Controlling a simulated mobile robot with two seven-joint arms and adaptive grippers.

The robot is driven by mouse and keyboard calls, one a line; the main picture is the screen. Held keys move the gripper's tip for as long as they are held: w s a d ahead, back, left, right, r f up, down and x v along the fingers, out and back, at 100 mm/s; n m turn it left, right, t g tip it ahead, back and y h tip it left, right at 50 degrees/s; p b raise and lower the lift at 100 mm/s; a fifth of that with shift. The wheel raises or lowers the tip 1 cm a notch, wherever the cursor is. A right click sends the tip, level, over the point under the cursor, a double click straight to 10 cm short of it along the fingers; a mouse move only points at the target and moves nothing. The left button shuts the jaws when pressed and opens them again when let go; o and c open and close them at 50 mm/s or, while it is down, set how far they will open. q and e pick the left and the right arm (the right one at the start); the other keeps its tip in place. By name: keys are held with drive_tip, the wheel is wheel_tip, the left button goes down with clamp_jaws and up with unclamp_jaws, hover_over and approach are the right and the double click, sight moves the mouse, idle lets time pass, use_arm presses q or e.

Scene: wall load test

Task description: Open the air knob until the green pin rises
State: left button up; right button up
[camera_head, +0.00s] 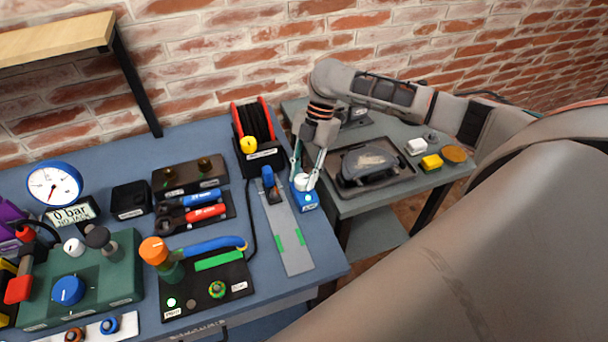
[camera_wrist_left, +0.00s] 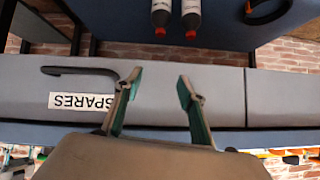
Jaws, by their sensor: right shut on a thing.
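My right gripper (camera_head: 307,172) reaches down from the upper right and is shut on a white round knob (camera_head: 301,182). The knob sits on top of a small blue block (camera_head: 305,199) at the right edge of the blue bench; its label is too small to read. I cannot make out a green pin; the fingers hide part of the block's top. A larger blue knob (camera_head: 68,290) is on a green box at the left. In the left wrist view my left gripper (camera_wrist_left: 161,82) is open and empty; it is outside the head view.
A grey plate with a blue clamp (camera_head: 281,222) lies left of the block. A hose reel (camera_head: 254,128) stands behind. A side table right of the bench holds a black tray (camera_head: 398,180). The left wrist view shows a grey drawer marked SPARES (camera_wrist_left: 40,85) and two bottles (camera_wrist_left: 190,15).

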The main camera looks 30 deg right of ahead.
drive_tip(key=shift+n, duration=0.6)
drive_tip(key=o, duration=1.1)
drive_tip(key=v, duration=1.2)
drive_tip(key=shift+w, duration=0.25)
drive_tip(key=shift+a, duration=0.2)
